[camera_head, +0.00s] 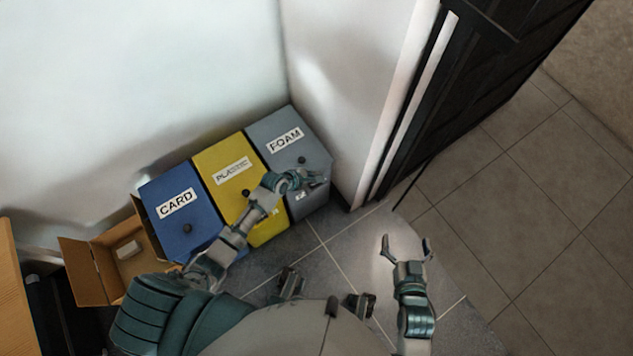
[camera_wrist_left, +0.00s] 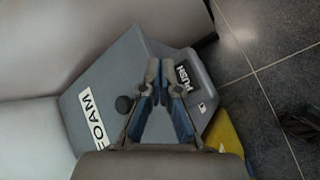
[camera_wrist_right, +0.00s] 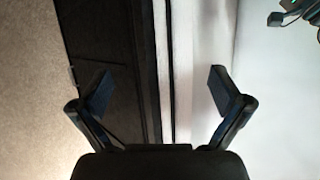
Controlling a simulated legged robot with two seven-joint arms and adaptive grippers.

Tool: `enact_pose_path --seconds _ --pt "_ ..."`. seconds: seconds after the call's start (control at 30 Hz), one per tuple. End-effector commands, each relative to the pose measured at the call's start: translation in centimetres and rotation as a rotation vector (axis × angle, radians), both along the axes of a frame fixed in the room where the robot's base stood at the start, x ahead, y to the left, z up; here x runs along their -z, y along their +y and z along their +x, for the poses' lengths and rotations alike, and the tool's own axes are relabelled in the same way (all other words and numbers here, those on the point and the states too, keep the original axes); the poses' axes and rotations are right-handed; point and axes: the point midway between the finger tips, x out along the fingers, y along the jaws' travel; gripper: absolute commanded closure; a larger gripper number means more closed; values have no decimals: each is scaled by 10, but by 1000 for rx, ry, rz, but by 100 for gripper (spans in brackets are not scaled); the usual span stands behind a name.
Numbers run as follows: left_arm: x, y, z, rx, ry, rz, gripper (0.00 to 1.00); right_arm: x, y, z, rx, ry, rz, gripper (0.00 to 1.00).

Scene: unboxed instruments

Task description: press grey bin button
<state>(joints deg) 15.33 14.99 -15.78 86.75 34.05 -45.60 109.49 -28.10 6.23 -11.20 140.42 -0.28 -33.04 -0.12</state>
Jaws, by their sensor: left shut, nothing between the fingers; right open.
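The grey bin (camera_head: 268,130) is labelled FOAM and stands at the right end of a row of three bins. Its lid (camera_wrist_left: 95,75) fills the middle of the left wrist view. A round black knob (camera_wrist_left: 124,103) is on the lid, and a dark PUSH plate (camera_wrist_left: 187,77) is on its front face. My left gripper (camera_head: 320,178) is shut and empty over the bin's front edge. In the left wrist view its fingertips (camera_wrist_left: 160,64) lie beside the PUSH plate; contact cannot be told. My right gripper (camera_head: 407,242) is open and empty over the floor.
The yellow bin (camera_head: 210,158) and blue CARD bin (camera_head: 165,190) stand left of the grey one, partly behind my left arm. An open cardboard box (camera_head: 85,270) is further left. A white wall corner (camera_head: 352,150) and dark panel (camera_head: 470,90) rise at right. Tiled floor (camera_head: 520,200) is clear.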

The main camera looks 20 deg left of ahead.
Motion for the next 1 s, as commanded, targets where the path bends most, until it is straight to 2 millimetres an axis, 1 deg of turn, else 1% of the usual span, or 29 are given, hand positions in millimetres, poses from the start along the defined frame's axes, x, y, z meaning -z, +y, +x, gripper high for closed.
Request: enact_pose_path --seconds 0.03,0.3,0.37,0.5,0.6,0.8,1.0 --pt "7 0 -1 0 2 0 100 -2 2 4 -2 -42 13 0" --pt "20 -1 -1 0 2 2 100 -39 10 17 -5 -302 90 0" --pt "22 -1 -1 0 2 3 100 -47 11 18 -5 -355 105 0" --pt "36 -2 -1 -1 4 0 100 -63 12 19 -5 -465 138 0" --pt "42 -1 0 0 1 1 100 -72 14 18 -5 -522 154 0" --pt "46 -1 0 -1 -1 0 100 -81 14 16 -4 -570 168 0" --pt "46 -1 0 0 -1 1 100 -82 14 16 -4 -573 169 0"
